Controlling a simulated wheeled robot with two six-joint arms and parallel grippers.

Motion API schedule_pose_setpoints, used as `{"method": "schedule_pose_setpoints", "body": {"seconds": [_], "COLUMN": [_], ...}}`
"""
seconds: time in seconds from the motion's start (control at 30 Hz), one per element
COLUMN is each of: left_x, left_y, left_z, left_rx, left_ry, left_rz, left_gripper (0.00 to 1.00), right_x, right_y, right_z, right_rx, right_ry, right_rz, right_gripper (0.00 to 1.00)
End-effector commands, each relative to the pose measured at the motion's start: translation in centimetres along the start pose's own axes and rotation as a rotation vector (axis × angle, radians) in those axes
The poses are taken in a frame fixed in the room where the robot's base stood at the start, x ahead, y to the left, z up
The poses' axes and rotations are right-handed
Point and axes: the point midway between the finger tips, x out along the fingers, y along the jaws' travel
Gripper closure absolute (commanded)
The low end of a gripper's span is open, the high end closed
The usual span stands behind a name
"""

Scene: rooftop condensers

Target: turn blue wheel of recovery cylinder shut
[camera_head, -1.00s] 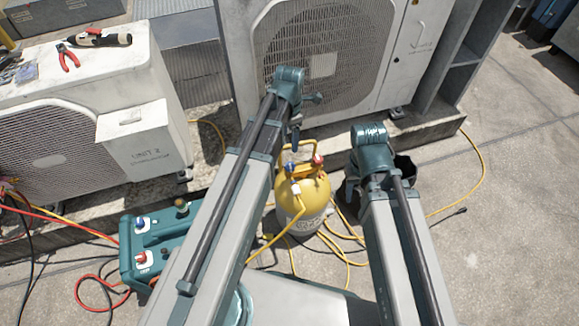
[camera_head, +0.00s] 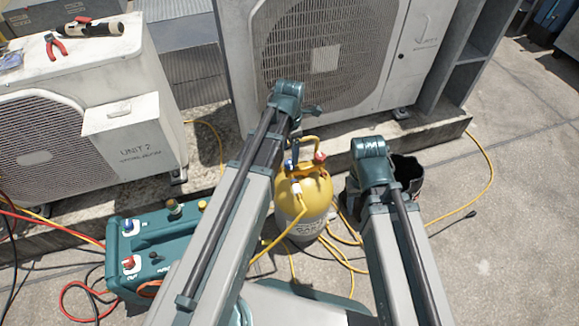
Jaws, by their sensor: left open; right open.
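The yellow recovery cylinder (camera_head: 304,193) stands upright on the ground in the middle of the head view, partly behind my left arm. The blue wheel (camera_head: 289,165) is a small blue patch at its top left. A red wheel (camera_head: 320,157) sits at its top right. My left gripper (camera_head: 294,149) shows only in part beyond my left arm, just above the blue wheel in the picture. It is open, and I cannot tell whether it touches the wheel. My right gripper is hidden behind my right arm.
A teal machine (camera_head: 150,258) with hoses stands left of my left arm. A condenser (camera_head: 335,60) stands behind the cylinder and another (camera_head: 75,120) at left, with pliers (camera_head: 55,46) on top. A black bucket (camera_head: 408,172) and yellow hoses (camera_head: 342,262) lie near the cylinder. The right floor is mostly clear.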

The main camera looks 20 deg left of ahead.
Motion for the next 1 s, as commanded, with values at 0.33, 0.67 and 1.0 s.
{"method": "schedule_pose_setpoints", "body": {"seconds": [0.33, 0.67, 1.0], "left_x": [4.8, 5.0, 5.0], "left_y": [0.0, 0.0, 0.0], "left_z": [0.0, 0.0, 0.0], "left_rx": [0.0, 0.0, 0.0], "left_ry": [0.0, 0.0, 0.0], "left_rz": [0.0, 0.0, 0.0], "left_gripper": [0.24, 0.24, 0.76], "right_x": [4.7, 4.9, 4.9], "right_y": [-0.6, -0.6, -0.6], "right_z": [-0.3, -0.4, -0.3], "right_rx": [-0.008, -0.009, -0.009], "right_ry": [0.003, 0.003, 0.003], "right_rz": [-0.003, -0.004, -0.004], "right_gripper": [0.5, 0.5, 0.5]}}
